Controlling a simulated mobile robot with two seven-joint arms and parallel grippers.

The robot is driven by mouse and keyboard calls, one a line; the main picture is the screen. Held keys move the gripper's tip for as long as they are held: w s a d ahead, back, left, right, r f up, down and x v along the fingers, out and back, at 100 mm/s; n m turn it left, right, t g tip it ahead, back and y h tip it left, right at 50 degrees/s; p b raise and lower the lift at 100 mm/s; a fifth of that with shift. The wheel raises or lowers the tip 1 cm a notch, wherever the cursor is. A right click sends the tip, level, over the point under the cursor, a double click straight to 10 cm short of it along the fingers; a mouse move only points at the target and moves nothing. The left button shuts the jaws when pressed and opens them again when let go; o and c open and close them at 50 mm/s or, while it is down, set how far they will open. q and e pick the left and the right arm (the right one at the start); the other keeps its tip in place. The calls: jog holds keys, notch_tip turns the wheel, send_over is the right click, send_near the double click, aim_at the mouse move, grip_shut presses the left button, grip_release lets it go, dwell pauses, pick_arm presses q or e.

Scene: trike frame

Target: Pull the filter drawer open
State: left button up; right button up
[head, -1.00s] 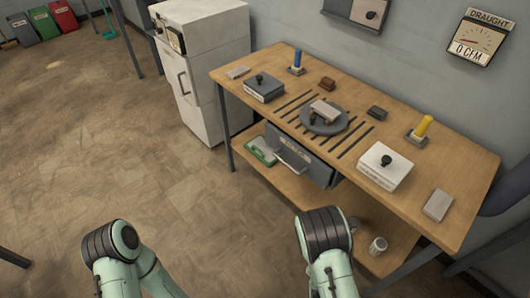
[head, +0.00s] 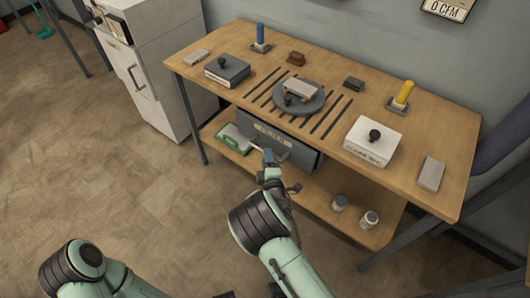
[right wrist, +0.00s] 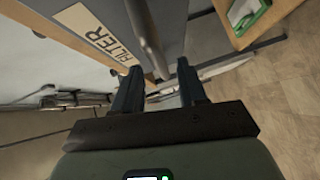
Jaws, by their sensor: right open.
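The filter drawer (head: 300,153) is a dark grey box under the table top, with a pale FILTER label (head: 273,134) on its front. In the right wrist view its grey front shows at upper left, with the label (right wrist: 98,32) turned sideways and a grey bar handle (right wrist: 143,32) standing off it. My right gripper (head: 268,154) is at the drawer front, partly covering the handle in the head view. In the right wrist view the gripper (right wrist: 157,75) is open, and the handle's near end lies between or just beyond the fingertips; I cannot tell which. My left gripper is out of view.
The wooden table (head: 445,165) has a lower shelf (head: 325,210) holding a green-and-white item (head: 234,138) and two small jars (head: 369,220). A white cabinet (head: 165,90) stands to the left. The floor in front is clear.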

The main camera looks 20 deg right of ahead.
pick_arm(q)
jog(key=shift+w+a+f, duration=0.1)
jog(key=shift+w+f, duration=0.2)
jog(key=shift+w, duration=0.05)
pick_arm(e)
jog(key=shift+w+d+f, duration=0.1)
jog(key=shift+w+f, duration=0.05)
jog(key=shift+w, duration=0.8)
jog(key=shift+w+d+f, duration=0.1)
jog(key=shift+w+f, duration=0.05)
jog(key=shift+w, duration=0.8)
grip_shut()
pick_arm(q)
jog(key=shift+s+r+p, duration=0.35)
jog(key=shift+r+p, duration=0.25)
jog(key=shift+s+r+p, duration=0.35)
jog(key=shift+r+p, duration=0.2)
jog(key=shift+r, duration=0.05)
pick_arm(e)
jog(key=s+a, duration=1.4)
jog(key=a, duration=0.4)
jog(key=shift+s+a, duration=0.15)
grip_release()
